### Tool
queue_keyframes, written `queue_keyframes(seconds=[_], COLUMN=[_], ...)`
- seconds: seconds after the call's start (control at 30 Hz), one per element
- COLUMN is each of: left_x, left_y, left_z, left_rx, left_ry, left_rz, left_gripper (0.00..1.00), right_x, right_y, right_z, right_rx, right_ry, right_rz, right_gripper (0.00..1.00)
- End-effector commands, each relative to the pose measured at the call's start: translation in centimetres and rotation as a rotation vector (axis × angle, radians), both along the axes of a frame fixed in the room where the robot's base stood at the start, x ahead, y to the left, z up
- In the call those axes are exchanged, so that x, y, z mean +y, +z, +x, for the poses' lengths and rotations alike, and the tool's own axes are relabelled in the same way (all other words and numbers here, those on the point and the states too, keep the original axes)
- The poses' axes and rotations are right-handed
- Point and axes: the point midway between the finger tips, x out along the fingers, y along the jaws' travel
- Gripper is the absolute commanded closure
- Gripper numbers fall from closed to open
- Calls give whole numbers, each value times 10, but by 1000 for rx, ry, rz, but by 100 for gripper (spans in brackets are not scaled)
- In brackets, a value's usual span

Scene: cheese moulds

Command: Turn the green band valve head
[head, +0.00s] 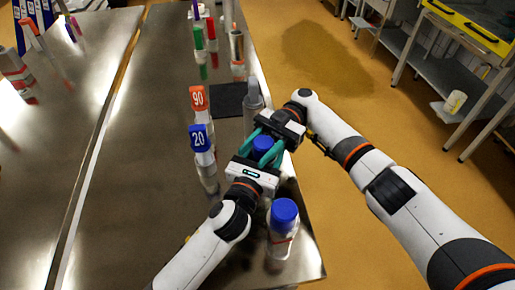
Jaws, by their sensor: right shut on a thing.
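My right gripper (266,140) comes in from the right, with teal fingers shut at a blue-capped object (263,143). Much of this object is hidden by the fingers. My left gripper (258,157) comes up from below and meets the right one at the same spot. Its fingers overlap the others, so I cannot tell whether they are open or shut. A green-topped upright item (198,44) stands farther up the table, apart from both grippers. I cannot make out a green band on a valve head.
Both grippers are over the right side of a metal table (125,190). A blue-capped bottle (283,215) stands close in front. A grey-topped bottle (253,92) stands behind.

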Motion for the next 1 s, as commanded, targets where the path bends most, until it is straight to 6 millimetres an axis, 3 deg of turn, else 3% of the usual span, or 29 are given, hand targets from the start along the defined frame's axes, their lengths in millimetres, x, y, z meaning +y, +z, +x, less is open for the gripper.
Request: queue_keyframes(seconds=[0.03, 0.07, 0.2, 0.57, 1.0], left_x=[-2, -2, -1, 0, 0], left_y=[-1, -1, -1, -1, -1], left_z=[-1, -1, -1, -1, 0], left_rx=[2, 2, 2, 3, 2], left_ry=[-4, -4, -4, -1, 0], left_rz=[-2, -2, -2, -1, 0], left_gripper=[81, 81, 81, 81, 81], right_x=[0, 0, 0, 0, 0], right_y=[1, 1, 0, 7, 85], right_z=[1, 1, 1, 1, 1], right_rx=[0, 0, 0, -1, -2], right_ry=[-2, -3, -3, -3, -2], right_rz=[1, 1, 0, 2, 2], right_gripper=[81, 55, 37, 37, 37])
